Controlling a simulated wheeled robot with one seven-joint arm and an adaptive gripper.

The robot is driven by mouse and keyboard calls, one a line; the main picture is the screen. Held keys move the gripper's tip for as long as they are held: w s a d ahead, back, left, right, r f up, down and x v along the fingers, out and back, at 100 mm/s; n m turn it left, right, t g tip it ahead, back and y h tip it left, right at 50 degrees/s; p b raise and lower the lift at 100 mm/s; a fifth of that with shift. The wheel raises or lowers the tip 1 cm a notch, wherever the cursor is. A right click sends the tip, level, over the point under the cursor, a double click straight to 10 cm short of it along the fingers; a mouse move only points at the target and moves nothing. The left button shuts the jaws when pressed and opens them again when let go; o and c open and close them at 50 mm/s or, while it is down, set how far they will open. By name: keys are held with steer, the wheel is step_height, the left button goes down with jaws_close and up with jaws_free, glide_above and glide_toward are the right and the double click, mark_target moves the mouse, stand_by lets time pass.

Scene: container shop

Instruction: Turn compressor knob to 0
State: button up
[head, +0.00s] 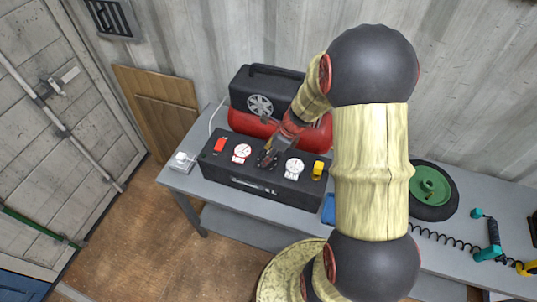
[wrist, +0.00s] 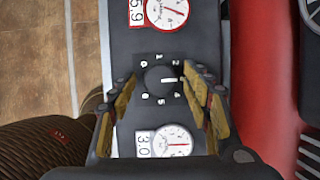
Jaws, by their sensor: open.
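The compressor's black control panel (head: 255,185) stands on the grey table, with a red tank behind it. In the wrist view the round black knob (wrist: 158,84) sits on the panel inside a ring of numbers. Its white line points right, between the 2 and the 4; the mark there is hidden by a finger. The 0 is at the knob's upper left. My gripper (wrist: 158,78) is open, with one finger on each side of the knob; I cannot tell if they touch it. In the head view my gripper (head: 270,156) is over the panel's middle and hides the knob.
Two gauges flank the knob, one reading 5.9 (wrist: 167,12) and one reading 3.0 (wrist: 173,141). A red switch (head: 220,145) and a yellow part (head: 318,168) are on the panel. A wheel (head: 432,185) and a coiled hose (head: 445,239) lie to the right.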

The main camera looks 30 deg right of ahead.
steer(key=shift+c, duration=0.3)
steer(key=c, duration=1.1)
